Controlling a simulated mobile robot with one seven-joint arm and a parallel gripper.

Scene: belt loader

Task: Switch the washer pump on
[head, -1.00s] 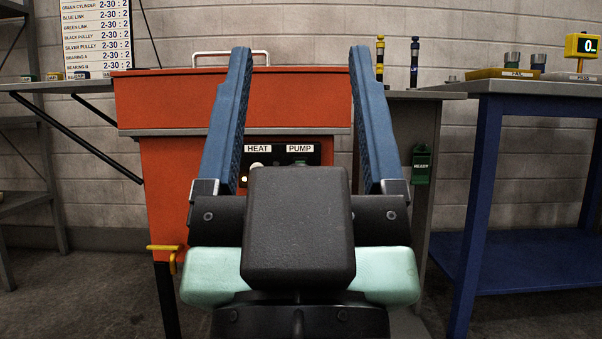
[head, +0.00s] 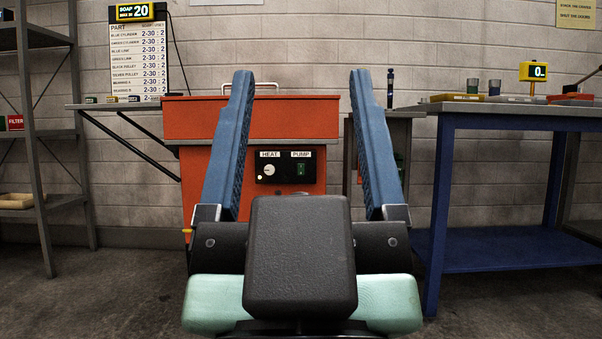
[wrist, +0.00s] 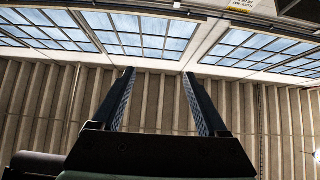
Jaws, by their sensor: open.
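The orange washer (head: 208,121) stands against the wall beyond my gripper in the head view. Its black control panel carries a HEAT knob (head: 268,170) and a green PUMP switch (head: 301,169). My gripper (head: 301,75) is open and empty, with two blue fingers pointing up. The panel shows between the fingers, with clear distance between. The switch's on or off position is too small to tell. In the wrist view my gripper (wrist: 157,72) points at the ceiling and the washer is out of sight.
A blue table (head: 437,210) with trays and cups stands to the right. A grey shelf rack (head: 35,130) stands at the left. A parts sign (head: 137,58) and a wall shelf (head: 105,106) are left of the washer. The floor between is open.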

